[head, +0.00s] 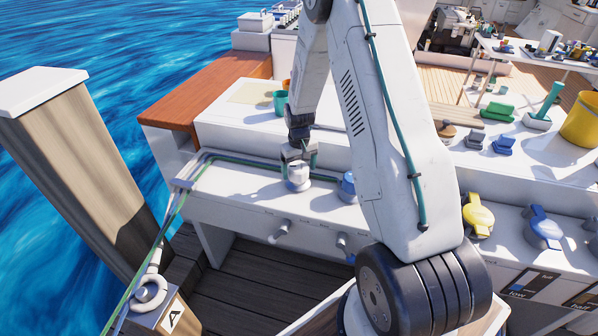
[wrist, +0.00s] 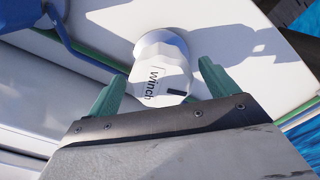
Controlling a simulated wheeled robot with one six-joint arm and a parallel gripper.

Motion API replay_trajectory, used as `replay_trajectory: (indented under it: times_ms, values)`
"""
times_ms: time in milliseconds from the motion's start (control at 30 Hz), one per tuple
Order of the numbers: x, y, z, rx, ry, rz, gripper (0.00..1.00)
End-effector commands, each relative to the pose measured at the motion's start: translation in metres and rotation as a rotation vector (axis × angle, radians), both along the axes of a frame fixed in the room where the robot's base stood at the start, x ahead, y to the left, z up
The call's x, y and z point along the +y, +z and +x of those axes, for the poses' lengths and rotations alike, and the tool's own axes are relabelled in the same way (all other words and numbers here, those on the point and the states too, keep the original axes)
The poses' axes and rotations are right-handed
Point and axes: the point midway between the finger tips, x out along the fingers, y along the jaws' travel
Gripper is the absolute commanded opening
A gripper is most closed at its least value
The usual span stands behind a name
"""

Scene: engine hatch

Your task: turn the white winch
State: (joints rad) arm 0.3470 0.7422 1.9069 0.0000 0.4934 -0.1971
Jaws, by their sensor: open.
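In the wrist view the green fingers of my gripper (wrist: 160,85) are apart, one on each side of the winch, with visible gaps. I cannot tell how far down the fingers reach beside it.
A green line (head: 240,158) runs along the bench behind the winch. Yellow (head: 478,214) and blue (head: 543,228) valves are further right.

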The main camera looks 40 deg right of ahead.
Motion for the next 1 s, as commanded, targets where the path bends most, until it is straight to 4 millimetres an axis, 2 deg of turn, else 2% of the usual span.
replay_trajectory:
  times_ms: [33,200,367,1000]
  values:
    - [0.000,0.011,0.001,-0.005,0.000,-0.002,0.86]
    - [-0.001,0.040,0.001,-0.005,-0.001,-0.002,0.86]
    - [-0.001,0.057,0.000,-0.003,-0.001,-0.001,0.86]
    - [0.000,0.061,-0.001,0.003,-0.007,0.001,0.86]
